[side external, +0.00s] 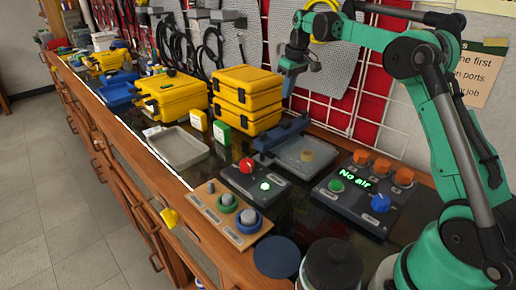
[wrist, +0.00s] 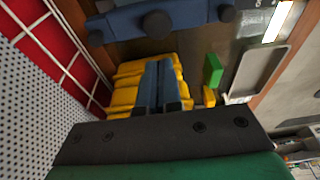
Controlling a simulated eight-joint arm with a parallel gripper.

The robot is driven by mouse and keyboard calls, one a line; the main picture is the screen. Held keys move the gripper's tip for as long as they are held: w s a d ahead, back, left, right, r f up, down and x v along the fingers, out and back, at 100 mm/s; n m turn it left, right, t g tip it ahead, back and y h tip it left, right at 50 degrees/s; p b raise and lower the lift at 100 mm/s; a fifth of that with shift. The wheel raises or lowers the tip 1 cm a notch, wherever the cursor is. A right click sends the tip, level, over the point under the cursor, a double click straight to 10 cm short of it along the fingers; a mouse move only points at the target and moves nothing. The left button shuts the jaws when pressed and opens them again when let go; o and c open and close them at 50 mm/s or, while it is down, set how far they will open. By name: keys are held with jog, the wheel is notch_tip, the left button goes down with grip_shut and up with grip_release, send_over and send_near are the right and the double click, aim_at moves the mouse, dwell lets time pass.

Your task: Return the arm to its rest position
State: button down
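My gripper (side external: 289,84) hangs in the air in the side view, fingers pointing down, above and right of the stacked yellow cases (side external: 247,98) and in front of the wall grid. In the wrist view its two blue fingers (wrist: 158,84) lie side by side with hardly any gap, and nothing shows between them. The yellow cases (wrist: 128,72) appear behind the fingers there. My arm is raised and bent over the right part of the bench.
On the bench are a panel reading "No air" (side external: 354,184), a red-knob box (side external: 252,183), a board with round parts (side external: 227,213), a grey tray (side external: 178,147) and a blue clamp-like fixture (side external: 281,135). The wall grid (side external: 330,105) stands close behind my gripper.

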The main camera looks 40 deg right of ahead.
jog(key=s+a+r+t, duration=0.1)
jog(key=s+a+r, duration=0.1)
jog(key=s+a, duration=0.3)
jog(key=s+a+r+t, duration=0.1)
jog(key=s+a+r, duration=0.1)
jog(key=a, duration=0.5)
jog(key=s+a+f+t, duration=0.3)
jog(key=s+a+f, duration=0.3)
jog(key=s, duration=0.4)
jog(key=shift+s+a, duration=0.3)
jog(key=shift+a, duration=0.35)
jog(key=shift+f, duration=0.1)
